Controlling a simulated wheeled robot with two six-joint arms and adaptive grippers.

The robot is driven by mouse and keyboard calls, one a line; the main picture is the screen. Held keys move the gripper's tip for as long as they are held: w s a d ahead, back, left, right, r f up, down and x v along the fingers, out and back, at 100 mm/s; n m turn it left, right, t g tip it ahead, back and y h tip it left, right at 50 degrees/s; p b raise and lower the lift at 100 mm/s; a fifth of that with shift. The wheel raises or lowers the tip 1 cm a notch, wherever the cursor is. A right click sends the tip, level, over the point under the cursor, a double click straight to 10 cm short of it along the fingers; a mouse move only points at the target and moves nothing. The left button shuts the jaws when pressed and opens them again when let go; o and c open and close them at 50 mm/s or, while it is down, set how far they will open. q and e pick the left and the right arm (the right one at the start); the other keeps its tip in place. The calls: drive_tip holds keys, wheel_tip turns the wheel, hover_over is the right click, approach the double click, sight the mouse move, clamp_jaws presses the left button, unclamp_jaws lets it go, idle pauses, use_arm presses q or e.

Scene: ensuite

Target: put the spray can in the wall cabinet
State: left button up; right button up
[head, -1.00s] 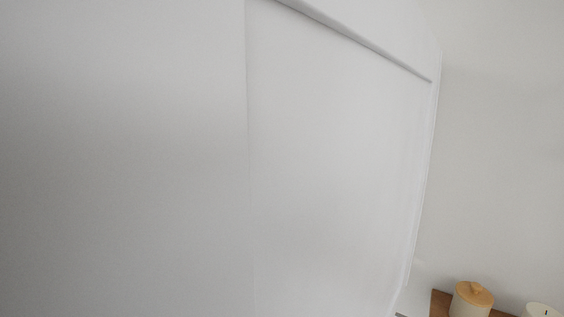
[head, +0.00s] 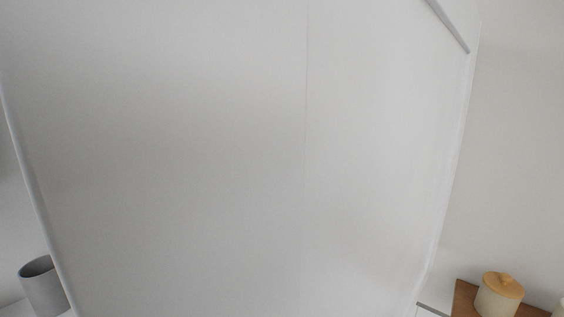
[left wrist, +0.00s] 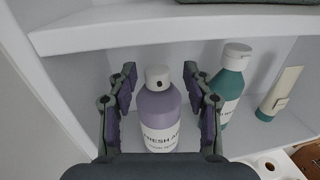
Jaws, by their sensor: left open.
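In the left wrist view, the spray can (left wrist: 158,115) is a purple can with a white cap and a white label, seen upright. My left gripper (left wrist: 159,85) is open, with one finger on each side of the can's upper part. Gaps show between the fingers and the can. The can's base is hidden behind my gripper's body. The can is inside the white wall cabinet (left wrist: 165,32), below a shelf board. In the head view, large white panels (head: 180,150) fill most of the picture and neither gripper shows.
A teal bottle (left wrist: 236,75) and a cream tube (left wrist: 280,95) stand right of the can. White rolls (left wrist: 276,166) show at lower right. In the head view, a grey cup (head: 44,288) is at lower left and a wooden-lidded jar (head: 499,294) at lower right.

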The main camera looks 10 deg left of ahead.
use_arm(q)
drive_tip(key=b+v, duration=0.4)
drive_tip(key=v, duration=0.5)
